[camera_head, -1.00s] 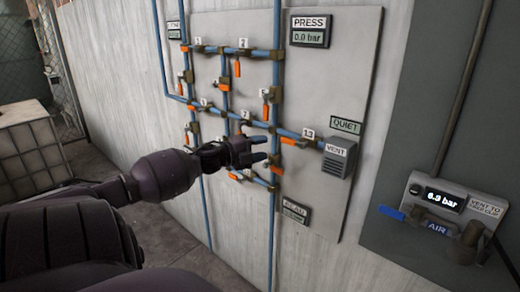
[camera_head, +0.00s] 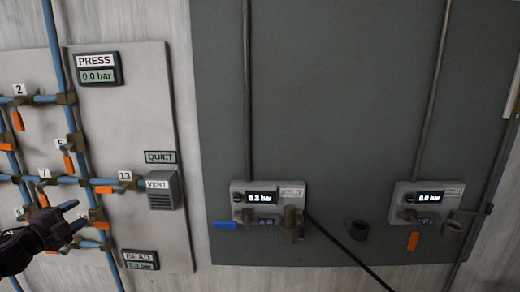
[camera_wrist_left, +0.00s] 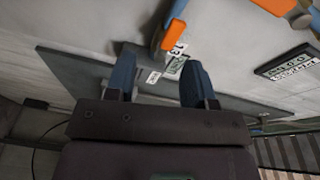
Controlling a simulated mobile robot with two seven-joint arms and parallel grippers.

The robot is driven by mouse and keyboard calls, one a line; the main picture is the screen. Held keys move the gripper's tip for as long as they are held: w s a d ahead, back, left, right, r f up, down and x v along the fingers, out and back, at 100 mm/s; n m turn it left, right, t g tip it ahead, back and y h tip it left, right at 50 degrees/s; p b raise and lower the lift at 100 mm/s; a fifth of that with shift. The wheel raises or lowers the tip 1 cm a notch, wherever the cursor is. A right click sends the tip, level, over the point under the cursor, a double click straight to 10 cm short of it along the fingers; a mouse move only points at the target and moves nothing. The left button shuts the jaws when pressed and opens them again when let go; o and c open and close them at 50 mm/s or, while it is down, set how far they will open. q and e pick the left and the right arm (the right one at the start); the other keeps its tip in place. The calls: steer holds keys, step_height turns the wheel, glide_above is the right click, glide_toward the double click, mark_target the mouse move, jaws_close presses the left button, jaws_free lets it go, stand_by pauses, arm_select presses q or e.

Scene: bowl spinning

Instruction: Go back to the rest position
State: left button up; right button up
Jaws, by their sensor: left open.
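My left gripper (camera_head: 72,213) is at the lower left of the head view, in front of the light pipe panel (camera_head: 135,105). Its two blue fingers are apart, with nothing between them. In the left wrist view the left gripper (camera_wrist_left: 155,80) also shows open and empty. Beyond its fingers are an orange valve handle (camera_wrist_left: 184,36) and the 13 label (camera_wrist_left: 179,49). In the head view the orange handle of valve 13 (camera_head: 104,189) is to the right of the fingers, apart from them in the picture. My right gripper is not in view.
The VENT box (camera_head: 160,190) and the PRESS gauge (camera_head: 97,69), reading 0.0 bar, are on the light panel. A dark panel (camera_head: 320,110) carries an AIR unit with a blue handle (camera_head: 225,225) and another with an orange handle (camera_head: 413,241). A black hose (camera_head: 345,250) runs downward.

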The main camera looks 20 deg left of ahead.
arm_select(q)
steer(key=s+d+f+n+g, duration=0.2)
steer(key=s+d+f+n, duration=0.2)
steer(key=d+f, duration=0.35)
steer(key=s+d+f+n+g+y, duration=0.1)
steer(key=s+d+f+n, duration=0.2)
steer(key=d+f, duration=0.5)
steer(key=s+d+f+n+g, duration=0.2)
steer(key=s+d+f+n, duration=0.3)
steer(key=f, duration=0.4)
steer(key=s+d+f+n, duration=0.1)
steer(key=s+d+f, duration=0.1)
steer(key=d, duration=0.5)
steer(key=s+d+f+n+g+h, duration=0.1)
steer(key=s+d+f+n, duration=0.1)
steer(key=d, duration=0.5)
steer(key=shift+s+d+f, duration=0.3)
steer(key=shift+s+f, duration=0.05)
steer(key=shift+s, duration=0.3)
